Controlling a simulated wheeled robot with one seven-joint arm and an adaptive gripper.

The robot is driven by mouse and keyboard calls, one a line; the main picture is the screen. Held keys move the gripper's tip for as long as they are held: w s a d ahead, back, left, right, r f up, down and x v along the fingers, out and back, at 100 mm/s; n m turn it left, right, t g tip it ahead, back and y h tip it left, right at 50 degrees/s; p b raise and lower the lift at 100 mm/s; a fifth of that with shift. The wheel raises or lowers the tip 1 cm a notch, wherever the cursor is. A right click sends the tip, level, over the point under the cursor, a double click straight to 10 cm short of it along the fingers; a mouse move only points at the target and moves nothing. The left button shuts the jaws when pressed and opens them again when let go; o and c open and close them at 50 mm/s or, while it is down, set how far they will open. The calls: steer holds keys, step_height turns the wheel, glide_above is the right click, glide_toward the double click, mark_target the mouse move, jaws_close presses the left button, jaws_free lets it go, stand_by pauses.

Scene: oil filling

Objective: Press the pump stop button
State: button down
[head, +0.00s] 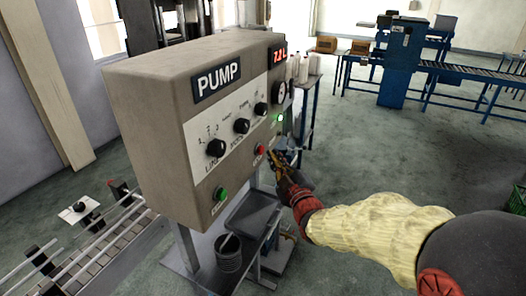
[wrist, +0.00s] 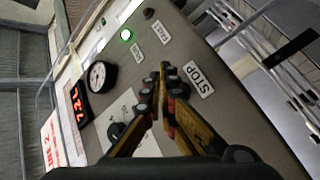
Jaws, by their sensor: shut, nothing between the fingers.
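The grey pump control panel (head: 150,110) shows a red button (head: 260,149) on its lower face in the head view. A STOP label (wrist: 198,78) shows in the wrist view, right of my fingertips. My gripper (head: 272,154) is shut and empty, with its yellow-and-black fingers pointing at the panel. In the head view its tips are just right of the red button; I cannot tell whether they touch it. In the wrist view my gripper (wrist: 163,75) covers the spot beside the STOP label, and the red button cannot be made out there.
A green button (head: 220,194) sits lower left on the panel, below several black knobs (head: 242,126). A green lamp (head: 280,118) is lit, and a red display (head: 278,56) glows. A bucket (head: 228,254) stands below. Open floor lies to the right.

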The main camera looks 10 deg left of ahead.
steer(key=shift+w+a+b, duration=0.2)
steer(key=shift+a+b, duration=0.3)
steer(key=shift+w+a+b, duration=0.15)
steer(key=shift+a+b, duration=0.3)
steer(key=shift+b, duration=0.05)
stand_by(1.0)
steer(key=shift+d, duration=0.15)
steer(key=shift+s+d+b, duration=0.35)
steer(key=shift+d+b, duration=0.05)
steer(key=shift+d, duration=0.4)
steer(key=d, duration=0.1)
steer(key=s+d+b, duration=0.1)
steer(key=d, duration=0.2)
steer(key=shift+s+d, duration=0.35)
stand_by(0.7)
